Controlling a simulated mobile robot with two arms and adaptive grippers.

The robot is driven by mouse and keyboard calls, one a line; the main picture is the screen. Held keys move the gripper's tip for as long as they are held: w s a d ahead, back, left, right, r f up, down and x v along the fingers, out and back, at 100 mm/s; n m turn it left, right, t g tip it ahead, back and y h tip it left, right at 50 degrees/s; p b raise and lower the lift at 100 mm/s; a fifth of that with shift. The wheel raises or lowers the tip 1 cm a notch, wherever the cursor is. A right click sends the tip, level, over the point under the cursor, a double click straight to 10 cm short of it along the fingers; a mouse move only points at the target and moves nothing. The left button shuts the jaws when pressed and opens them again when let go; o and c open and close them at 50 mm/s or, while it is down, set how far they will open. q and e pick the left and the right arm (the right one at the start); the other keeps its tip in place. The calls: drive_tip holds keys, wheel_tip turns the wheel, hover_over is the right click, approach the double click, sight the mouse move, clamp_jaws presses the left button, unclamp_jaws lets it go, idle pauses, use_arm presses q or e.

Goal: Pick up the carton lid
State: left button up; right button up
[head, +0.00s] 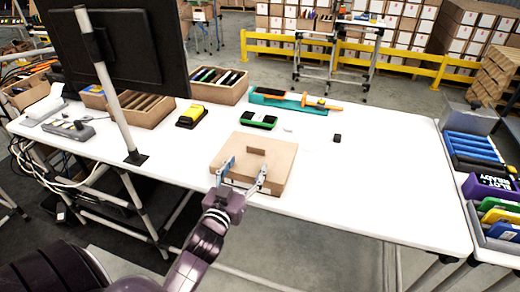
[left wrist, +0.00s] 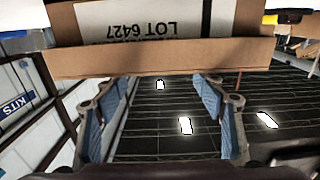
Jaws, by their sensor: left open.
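A low brown carton (head: 276,173) lies on the white table (head: 340,190), with a flat lid (head: 275,150) on top. A small brown block-like grip (head: 256,151) stands up on the lid. My left gripper (head: 246,170) is open at the carton's near side, with its two fingers spread and nothing held between them. In the left wrist view, the open fingers of the left gripper (left wrist: 155,95) are below a brown cardboard edge (left wrist: 170,58) and a white label reading LOT 6427 (left wrist: 140,18). Whether the fingers touch the carton is unclear. My right gripper is not in view.
A green-and-black device (head: 258,120), a small black block (head: 337,138) and a yellow device (head: 191,116) lie behind the carton. A teal tray (head: 275,99) is at the table's back edge. A monitor (head: 120,50) stands left.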

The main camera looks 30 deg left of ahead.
sight(256, 150)
use_arm(q)
drive_tip(key=shift+w, duration=0.25)
drive_tip(key=shift+w+a+r, duration=0.1)
drive_tip(key=shift+w, duration=0.2)
drive_tip(key=p+x, duration=0.1)
drive_tip(key=x, duration=0.2)
drive_tip(key=shift+w+r, duration=0.15)
drive_tip(key=shift+w, duration=0.2)
drive_tip(key=x, duration=0.3)
drive_tip(key=shift+w+a, duration=0.1)
drive_tip(key=shift+a, duration=0.05)
drive_tip(key=shift+w, duration=0.15)
drive_tip(key=c, duration=1.3)
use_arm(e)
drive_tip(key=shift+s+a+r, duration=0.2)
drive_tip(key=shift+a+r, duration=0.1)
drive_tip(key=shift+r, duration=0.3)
use_arm(q)
drive_tip(key=shift+o, duration=0.2)
